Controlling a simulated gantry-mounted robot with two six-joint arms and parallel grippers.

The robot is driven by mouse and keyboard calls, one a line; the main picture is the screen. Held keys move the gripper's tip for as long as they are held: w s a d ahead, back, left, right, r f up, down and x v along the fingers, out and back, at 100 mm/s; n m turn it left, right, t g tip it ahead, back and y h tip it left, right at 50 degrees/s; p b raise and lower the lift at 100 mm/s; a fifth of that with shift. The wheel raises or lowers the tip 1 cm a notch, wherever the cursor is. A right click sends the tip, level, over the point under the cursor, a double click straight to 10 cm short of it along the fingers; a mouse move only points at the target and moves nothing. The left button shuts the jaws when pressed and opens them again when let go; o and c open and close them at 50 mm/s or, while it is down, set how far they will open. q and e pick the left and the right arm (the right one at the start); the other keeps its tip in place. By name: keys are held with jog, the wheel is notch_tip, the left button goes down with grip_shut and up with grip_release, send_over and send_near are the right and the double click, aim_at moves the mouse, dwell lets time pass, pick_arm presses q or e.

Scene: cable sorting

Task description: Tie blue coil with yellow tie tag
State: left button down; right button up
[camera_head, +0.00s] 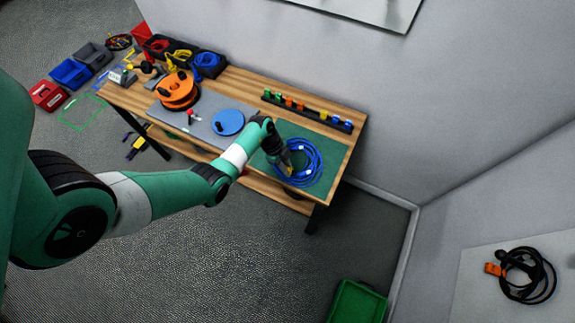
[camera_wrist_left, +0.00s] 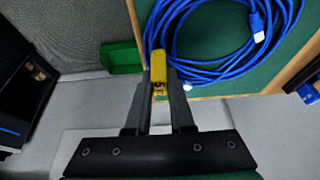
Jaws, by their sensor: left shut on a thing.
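The blue coil (camera_head: 304,165) lies on a green mat (camera_head: 331,153) at the right end of the wooden table. It also shows in the left wrist view (camera_wrist_left: 215,70), with a pale connector at its inner side. My left gripper (camera_head: 287,169) is at the coil's left side. In the left wrist view my left gripper (camera_wrist_left: 159,88) is shut on a yellow tie tag (camera_wrist_left: 159,67). The tag's tip overlaps the coil's edge in that view; I cannot tell whether it touches. My right gripper is not in view.
A rack (camera_head: 306,112) of several coloured tags stands along the table's back edge. A blue disc (camera_head: 228,122) and an orange reel (camera_head: 178,91) are to the left. Dark bins with coloured cables stand at the back left. A green bin (camera_head: 357,302) is on the floor.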

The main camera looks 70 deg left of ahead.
pick_arm(q)
jog(key=shift+f, duration=0.25)
dwell(0.6)
jog(key=c, duration=0.7)
grip_release()
jog(key=shift+r, duration=0.1)
jog(key=p+v, duration=0.5)
jog(key=v, duration=0.6)
jog(key=shift+r, duration=0.15)
